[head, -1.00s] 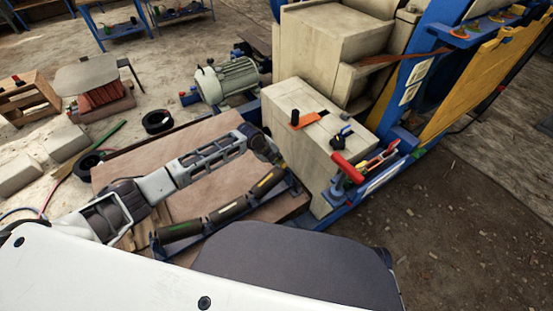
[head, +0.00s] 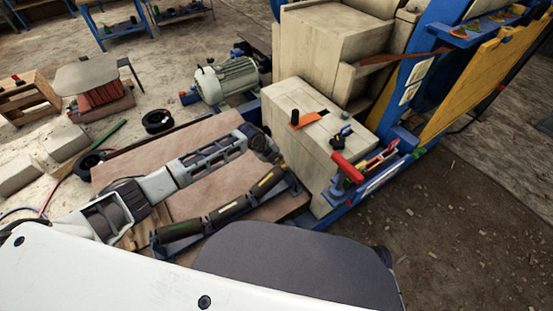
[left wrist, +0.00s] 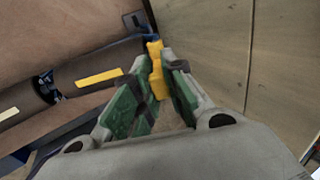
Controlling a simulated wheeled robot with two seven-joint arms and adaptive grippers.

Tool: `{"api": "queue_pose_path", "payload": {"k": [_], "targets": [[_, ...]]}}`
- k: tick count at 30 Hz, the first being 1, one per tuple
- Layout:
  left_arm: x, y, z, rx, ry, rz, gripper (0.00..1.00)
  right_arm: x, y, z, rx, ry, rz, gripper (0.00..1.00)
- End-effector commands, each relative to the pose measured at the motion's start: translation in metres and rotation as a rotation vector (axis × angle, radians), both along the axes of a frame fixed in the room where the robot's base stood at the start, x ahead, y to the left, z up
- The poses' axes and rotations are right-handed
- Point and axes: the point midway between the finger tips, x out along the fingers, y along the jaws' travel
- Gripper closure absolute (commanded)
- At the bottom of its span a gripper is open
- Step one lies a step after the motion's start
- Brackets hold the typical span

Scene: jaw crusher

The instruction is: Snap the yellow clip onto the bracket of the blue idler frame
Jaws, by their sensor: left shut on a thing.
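In the left wrist view my left gripper (left wrist: 158,75) has green-padded fingers shut on the yellow clip (left wrist: 156,68). The clip stands up between the fingertips, and its top end is right by a blue piece of the idler frame (left wrist: 150,38). I cannot tell whether clip and bracket touch. In the head view my left gripper (head: 276,158) is at the far right end of the dark rollers, and the clip is too small to make out. The blue idler frame (head: 158,246) shows under the rollers. My right gripper is in neither view.
Dark rollers with yellow marks (head: 228,211) lie along the frame, close to my left arm. A brown board (head: 185,205) lies beneath the arm.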

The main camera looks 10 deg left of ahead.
Motion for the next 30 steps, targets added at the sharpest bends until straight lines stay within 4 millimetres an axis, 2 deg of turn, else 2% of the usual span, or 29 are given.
{"api": "queue_pose_path", "payload": {"k": [30], "targets": [[0.006,-0.005,-0.014,0.0,-0.002,0.0,1.0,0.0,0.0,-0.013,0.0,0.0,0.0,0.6]]}}
